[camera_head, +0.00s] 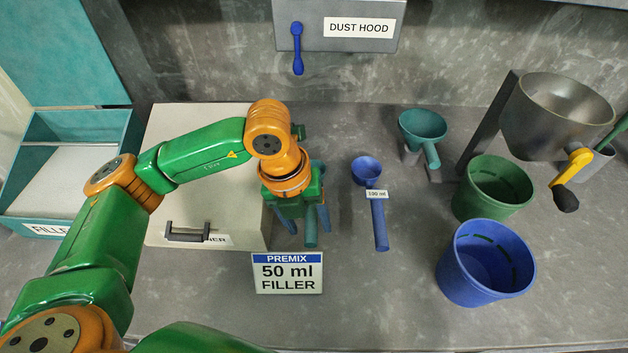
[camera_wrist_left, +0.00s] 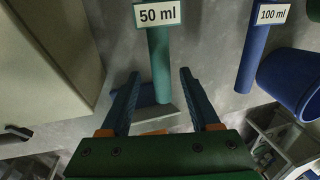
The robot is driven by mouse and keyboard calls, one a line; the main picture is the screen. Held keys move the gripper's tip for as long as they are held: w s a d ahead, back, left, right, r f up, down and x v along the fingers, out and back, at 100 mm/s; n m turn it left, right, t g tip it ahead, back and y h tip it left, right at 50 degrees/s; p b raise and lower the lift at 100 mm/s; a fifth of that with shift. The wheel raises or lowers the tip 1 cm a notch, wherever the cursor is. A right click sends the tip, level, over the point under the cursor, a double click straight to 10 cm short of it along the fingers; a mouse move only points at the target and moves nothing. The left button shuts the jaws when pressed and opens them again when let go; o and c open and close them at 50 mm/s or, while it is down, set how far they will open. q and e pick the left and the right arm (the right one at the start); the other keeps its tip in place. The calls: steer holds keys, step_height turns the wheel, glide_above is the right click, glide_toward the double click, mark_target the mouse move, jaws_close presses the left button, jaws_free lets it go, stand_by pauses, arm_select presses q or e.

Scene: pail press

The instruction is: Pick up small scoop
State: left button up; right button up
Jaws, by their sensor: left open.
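The small scoop, labelled 50 ml, is teal; its handle (camera_head: 310,236) shows below my left gripper (camera_head: 305,226) in the head view. Its bowl is mostly hidden behind the gripper there. In the left wrist view the 50 ml handle (camera_wrist_left: 160,58) runs down from its label toward the gap between my open fingers (camera_wrist_left: 158,76). The fingers stand to either side of the handle's line, apart from it. I cannot tell how far above it they are. My right gripper is not in view.
A blue 100 ml scoop (camera_head: 379,222) lies just right, and a teal scoop (camera_head: 422,128) rests farther right. Green (camera_head: 494,188) and blue (camera_head: 486,262) pails stand at right. A pale box (camera_head: 190,130) is left; a PREMIX 50 ml FILLER sign (camera_head: 288,273) stands in front.

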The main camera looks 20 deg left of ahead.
arm_select(q)
steer(key=f, duration=0.3)
steer(key=w+d+f+p, duration=0.1)
steer(key=shift+f, duration=0.4)
jaws_close()
steer(key=shift+r, duration=0.1)
